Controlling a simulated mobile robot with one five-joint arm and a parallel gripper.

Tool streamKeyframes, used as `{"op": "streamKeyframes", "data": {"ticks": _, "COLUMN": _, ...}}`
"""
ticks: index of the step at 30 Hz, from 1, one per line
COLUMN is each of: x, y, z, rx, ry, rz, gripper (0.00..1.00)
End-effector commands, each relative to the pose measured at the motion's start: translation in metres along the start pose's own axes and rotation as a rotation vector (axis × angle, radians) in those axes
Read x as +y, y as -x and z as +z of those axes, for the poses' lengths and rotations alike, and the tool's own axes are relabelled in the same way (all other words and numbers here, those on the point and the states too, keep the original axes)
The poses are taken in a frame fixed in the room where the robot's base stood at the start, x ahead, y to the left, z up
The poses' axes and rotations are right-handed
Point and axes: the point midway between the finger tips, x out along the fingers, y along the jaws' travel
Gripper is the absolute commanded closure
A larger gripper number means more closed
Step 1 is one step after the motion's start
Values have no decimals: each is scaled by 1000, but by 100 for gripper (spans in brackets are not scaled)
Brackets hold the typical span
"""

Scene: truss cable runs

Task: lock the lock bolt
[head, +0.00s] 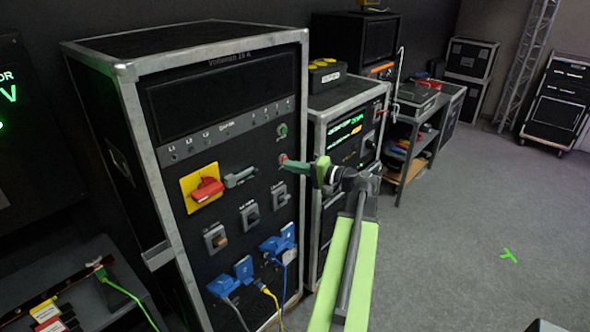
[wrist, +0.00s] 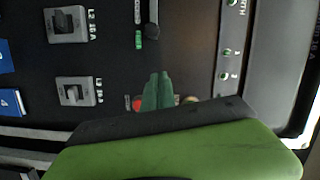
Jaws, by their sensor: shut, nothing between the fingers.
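A grey bar with a knobbed end, which looks like the lock bolt (head: 240,177), is on the black front panel of the large cabinet, right of a red rotary switch (head: 206,189) on a yellow plate. The bolt (wrist: 153,14) also shows at the top of the wrist view, partly cut off, beside a green mark. I cannot tell its locked state. My gripper (head: 290,162) is right of the bolt, close to the panel, near a red button. Its green fingertips (wrist: 158,91) are together and empty, apart from the bolt; they partly cover the red button in the wrist view.
Grey breaker switches (head: 249,214) sit below the bolt. Blue plugs (head: 243,269) with hanging cables are lower on the panel. A green button (head: 282,130) is above my gripper. A second rack (head: 345,140) stands just behind on the right. Open floor (head: 450,240) lies right.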

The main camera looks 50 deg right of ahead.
Motion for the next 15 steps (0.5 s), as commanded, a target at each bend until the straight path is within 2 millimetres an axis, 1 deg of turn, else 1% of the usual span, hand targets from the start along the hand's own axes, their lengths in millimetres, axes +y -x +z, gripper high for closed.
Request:
{"op": "streamKeyframes", "data": {"ticks": 1, "x": 1, "y": -12, "z": 0, "rx": -4, "ry": 0, "rz": -1, "gripper": 100}}
{"op": "streamKeyframes", "data": {"ticks": 7, "x": 1, "y": -56, "z": 1, "rx": -5, "ry": 0, "rz": -1, "gripper": 100}}
{"op": "streamKeyframes", "data": {"ticks": 10, "x": 1, "y": -59, "z": 21, "rx": -2, "ry": 0, "rz": 0, "gripper": 100}}
{"op": "streamKeyframes", "data": {"ticks": 12, "x": 1, "y": -61, "z": 30, "rx": -3, "ry": 0, "rz": 0, "gripper": 100}}
{"op": "streamKeyframes", "data": {"ticks": 15, "x": 0, "y": -64, "z": 37, "rx": -3, "ry": 0, "rz": 0, "gripper": 100}}
